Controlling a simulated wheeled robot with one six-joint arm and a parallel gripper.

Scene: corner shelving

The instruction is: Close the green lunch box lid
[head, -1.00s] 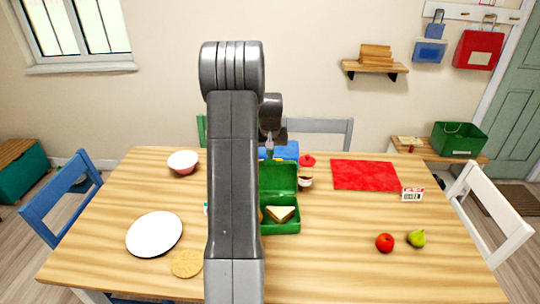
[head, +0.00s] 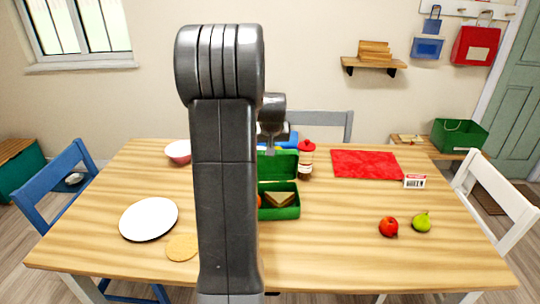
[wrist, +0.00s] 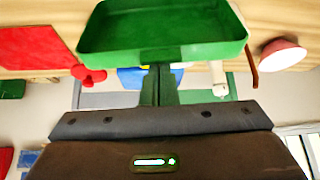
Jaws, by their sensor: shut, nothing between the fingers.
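The green lunch box (head: 282,213) stands on the table, its left part hidden behind my arm. Its lid (head: 283,166) is up, standing roughly upright at the far side of the box. A sandwich (head: 279,199) lies inside, with a bit of something orange beside it. My gripper (head: 271,150) is at the far side of the lid, near its top edge; its fingertips are hard to make out there. In the wrist view the fingers (wrist: 158,88) are together and empty, pointing at the green lid (wrist: 160,35). I cannot tell whether they touch it.
A red cloth (head: 366,164), small box (head: 414,181), apple (head: 388,227) and pear (head: 422,222) lie to the right. A plate (head: 149,219), cork mat (head: 182,248) and bowl (head: 178,152) are left. The front right table is clear.

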